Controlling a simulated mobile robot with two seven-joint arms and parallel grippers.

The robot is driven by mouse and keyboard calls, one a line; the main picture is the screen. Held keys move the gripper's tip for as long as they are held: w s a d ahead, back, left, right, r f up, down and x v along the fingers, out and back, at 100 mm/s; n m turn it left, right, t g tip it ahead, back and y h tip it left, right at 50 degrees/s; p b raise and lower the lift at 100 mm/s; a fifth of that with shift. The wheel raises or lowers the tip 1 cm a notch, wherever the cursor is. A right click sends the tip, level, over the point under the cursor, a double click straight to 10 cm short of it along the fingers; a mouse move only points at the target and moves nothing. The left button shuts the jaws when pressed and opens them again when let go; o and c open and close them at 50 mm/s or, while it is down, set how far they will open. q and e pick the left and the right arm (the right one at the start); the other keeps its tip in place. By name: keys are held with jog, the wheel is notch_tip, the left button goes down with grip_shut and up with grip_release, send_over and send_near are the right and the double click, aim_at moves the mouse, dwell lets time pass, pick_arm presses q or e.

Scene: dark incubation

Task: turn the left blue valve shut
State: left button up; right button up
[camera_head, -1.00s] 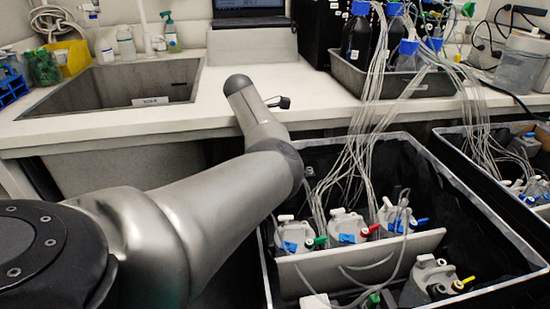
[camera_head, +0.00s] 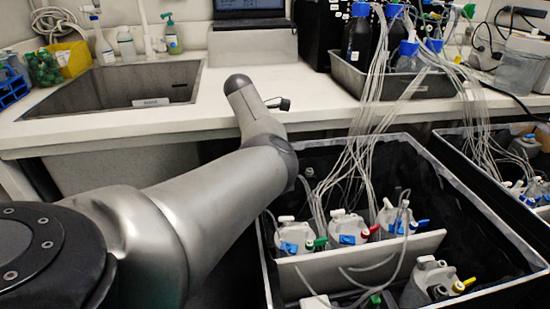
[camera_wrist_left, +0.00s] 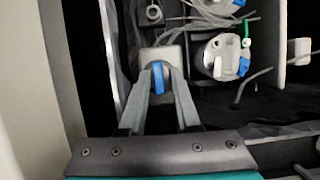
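The blue valve handle (camera_wrist_left: 158,78) stands on a pale round fitting on a grey block near the black box's wall in the left wrist view. It looks nearly edge-on and runs up and down the picture. My left gripper (camera_wrist_left: 161,80) has its fingers on either side of the handle, with a narrow gap seeming to show between. In the head view my left arm covers the left side of the box, hiding the gripper and this valve. My right gripper is in neither current view.
A white-lidded bottle (camera_wrist_left: 222,57) with blue and green levers stands right of the valve. The black box (camera_head: 460,175) holds several such bottles and a pale divider (camera_head: 360,262). Thin tubes (camera_head: 352,165) run up to a tray (camera_head: 425,85) on the counter. A sink (camera_head: 110,90) lies left.

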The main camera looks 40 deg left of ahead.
pick_arm(q)
jog(key=shift+o, duration=0.4)
jog(key=shift+a, duration=0.1)
jog(key=shift+w+r, duration=0.1)
jog(key=shift+n, duration=0.3)
